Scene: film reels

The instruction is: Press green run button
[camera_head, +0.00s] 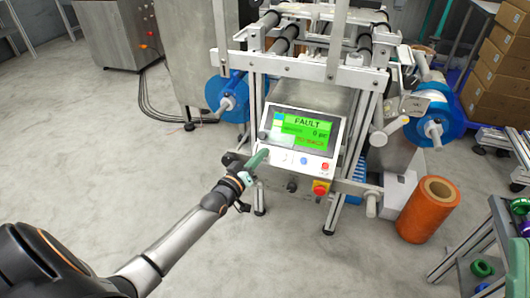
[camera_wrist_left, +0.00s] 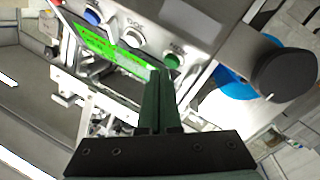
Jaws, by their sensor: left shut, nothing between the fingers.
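The control panel (camera_head: 276,146) has a lit screen (camera_head: 306,128) reading FAULT, with a row of buttons below. My left gripper (camera_head: 263,153) is shut and empty, its dark green fingers pointing at the panel's lower left. In the left wrist view the shut fingertips (camera_wrist_left: 160,74) appear just beside the green button (camera_wrist_left: 173,61). I cannot tell whether they touch it. In the head view the gripper seems to hide the green button. The white button (camera_wrist_left: 133,38) and blue button (camera_wrist_left: 92,16) lie along the same row. My right gripper is not in view.
A red button (camera_head: 325,166) ends the row. A red emergency stop (camera_head: 320,187) on yellow sits below the panel. A black knob (camera_wrist_left: 283,75) projects near the green button. An orange roll (camera_head: 427,210) stands on the floor at right.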

